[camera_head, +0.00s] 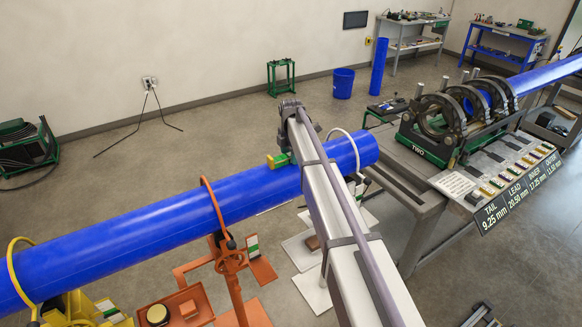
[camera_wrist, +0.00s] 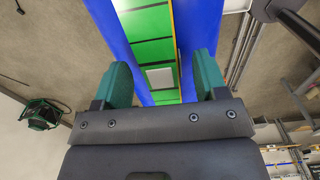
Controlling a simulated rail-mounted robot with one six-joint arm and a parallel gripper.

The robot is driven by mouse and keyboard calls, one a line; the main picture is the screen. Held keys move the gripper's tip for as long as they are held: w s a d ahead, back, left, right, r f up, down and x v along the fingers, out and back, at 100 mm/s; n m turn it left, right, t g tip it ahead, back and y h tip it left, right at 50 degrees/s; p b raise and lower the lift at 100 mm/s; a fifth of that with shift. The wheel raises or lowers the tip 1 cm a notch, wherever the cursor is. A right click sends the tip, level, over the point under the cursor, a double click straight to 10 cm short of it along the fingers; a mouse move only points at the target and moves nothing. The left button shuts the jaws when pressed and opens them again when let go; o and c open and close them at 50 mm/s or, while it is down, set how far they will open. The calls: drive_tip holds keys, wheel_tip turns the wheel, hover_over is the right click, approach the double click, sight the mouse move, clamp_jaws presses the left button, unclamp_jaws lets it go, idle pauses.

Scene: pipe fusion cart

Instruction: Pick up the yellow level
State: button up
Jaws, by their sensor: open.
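A green strip with black cross lines, a pale square and a yellow edge (camera_wrist: 152,50) lies along the blue pipe (camera_wrist: 208,25) in the wrist view. It appears to be the level, seen close up. A small green and yellow piece (camera_head: 279,160) shows on top of the pipe in the head view, beside my arm; it seems to be the same thing. My gripper (camera_wrist: 162,68) is open, with its two dark green fingers on either side of the strip. I cannot tell whether they touch it. My arm hides the gripper in the head view.
The long blue pipe (camera_head: 150,215) rests on an orange stand (camera_head: 235,265) and a yellow stand (camera_head: 85,308). A fusion machine (camera_head: 440,125) and a cart with labelled small parts (camera_head: 500,175) stand to the right. Open floor (camera_head: 210,130) lies behind the pipe.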

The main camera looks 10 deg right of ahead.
drive_tip(key=shift+f, duration=0.1)
drive_tip(key=shift+s, duration=0.1)
drive_tip(key=shift+c, duration=0.5)
drive_tip(key=c, duration=1)
